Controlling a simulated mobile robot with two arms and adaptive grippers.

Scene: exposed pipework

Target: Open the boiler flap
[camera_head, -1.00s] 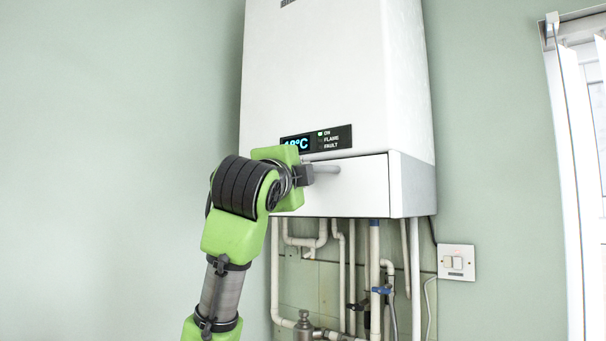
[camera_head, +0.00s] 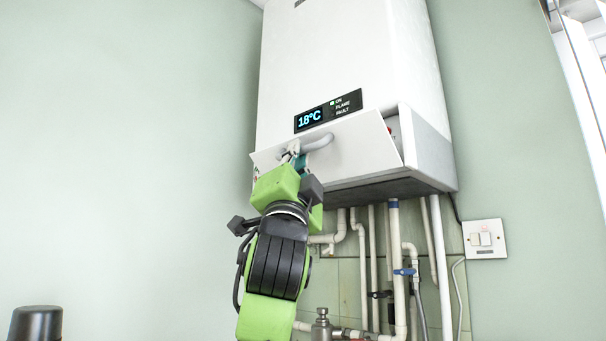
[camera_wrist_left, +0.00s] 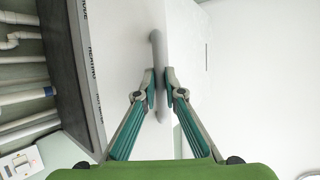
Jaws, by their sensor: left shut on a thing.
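The white boiler (camera_head: 350,60) hangs on the wall, with a lit display reading 18°C (camera_head: 310,118). Its lower front flap (camera_head: 355,150) is tilted outward at the top, with a dark gap at its right side. A grey bar handle (camera_head: 318,143) runs across the flap. My left gripper (camera_head: 296,155) is shut on the handle near its left part. In the left wrist view the two teal fingers (camera_wrist_left: 162,85) close on the handle (camera_wrist_left: 156,48) from both sides. My right gripper is not in view.
A switch plate (camera_head: 485,239) is on the wall at the right. A dark cylindrical object (camera_head: 36,322) shows at the lower left. The wall at the left is bare.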

